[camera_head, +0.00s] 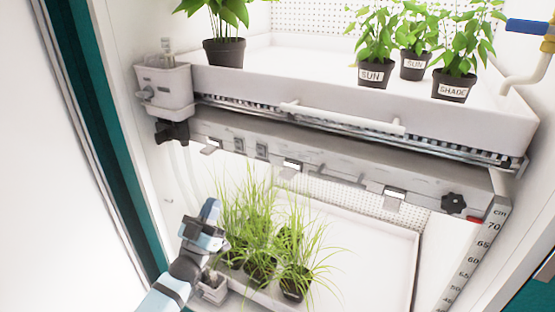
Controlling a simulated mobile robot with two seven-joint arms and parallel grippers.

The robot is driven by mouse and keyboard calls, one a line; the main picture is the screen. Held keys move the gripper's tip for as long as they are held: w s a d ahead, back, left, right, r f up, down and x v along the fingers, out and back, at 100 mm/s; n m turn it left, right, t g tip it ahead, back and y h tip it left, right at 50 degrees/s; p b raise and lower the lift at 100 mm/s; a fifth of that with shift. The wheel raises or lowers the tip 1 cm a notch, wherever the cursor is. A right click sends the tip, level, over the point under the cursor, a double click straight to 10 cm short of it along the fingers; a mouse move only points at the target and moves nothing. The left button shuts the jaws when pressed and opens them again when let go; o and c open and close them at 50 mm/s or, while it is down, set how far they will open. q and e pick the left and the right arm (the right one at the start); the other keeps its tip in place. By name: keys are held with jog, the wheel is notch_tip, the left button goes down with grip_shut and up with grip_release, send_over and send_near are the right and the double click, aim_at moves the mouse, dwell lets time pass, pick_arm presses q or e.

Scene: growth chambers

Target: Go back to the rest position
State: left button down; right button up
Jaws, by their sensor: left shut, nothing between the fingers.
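My left gripper (211,211) is at the lower left of the head view, its arm coming in from the bottom left. It is shut and empty. It is beside the left edge of the grassy potted plants (262,235) on the lower shelf, and whether it touches the leaves I cannot tell. My right gripper is not in view.
The shelf rail (340,175) with a black knob (454,203) runs above the lower tray (385,235). A height scale (480,245) stands at right.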

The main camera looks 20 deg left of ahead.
pick_arm(q)
jog(key=s+d+f+m+g+h, duration=0.2)
jog(key=s+d+f+g, duration=1.3)
jog(key=s+d+f, duration=0.45)
notch_tip(320, 180, up, 16)
jog(key=s+a+y+p, duration=0.1)
jog(key=a+p, duration=0.1)
jog(key=p, duration=2.2)
jog(key=shift+s, duration=0.4)
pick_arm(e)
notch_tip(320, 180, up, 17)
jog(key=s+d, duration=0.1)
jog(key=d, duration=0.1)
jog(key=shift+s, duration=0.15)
pick_arm(q)
jog(key=shift+a+r, duration=0.1)
